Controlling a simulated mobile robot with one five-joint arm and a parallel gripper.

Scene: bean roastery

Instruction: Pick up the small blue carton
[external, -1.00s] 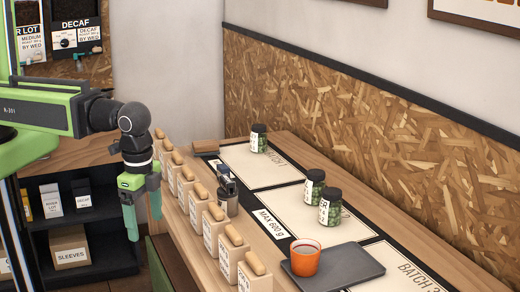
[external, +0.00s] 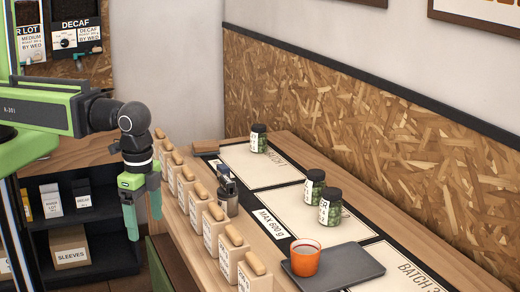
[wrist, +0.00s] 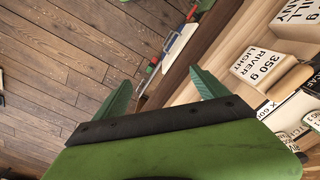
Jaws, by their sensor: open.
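I cannot make out a small blue carton in either view. My gripper (external: 143,208) hangs open and empty, fingers down, beside the left edge of the wooden counter. In the wrist view, its two green fingers (wrist: 160,85) are spread apart with nothing between them. Below and behind it in the external view, a dark shelf (external: 110,262) holds a white carton (external: 51,201) and a dark carton with a white label (external: 82,194). A brown box marked SLEEVES (external: 70,248) stands on the lower level.
A row of labelled bins (external: 213,226) lines the counter's near edge, close to my gripper. Jars (external: 258,138), an orange cup (external: 305,258) and a grey tray (external: 352,262) occupy the counter. Wooden floor (wrist: 60,60) shows open at left in the wrist view.

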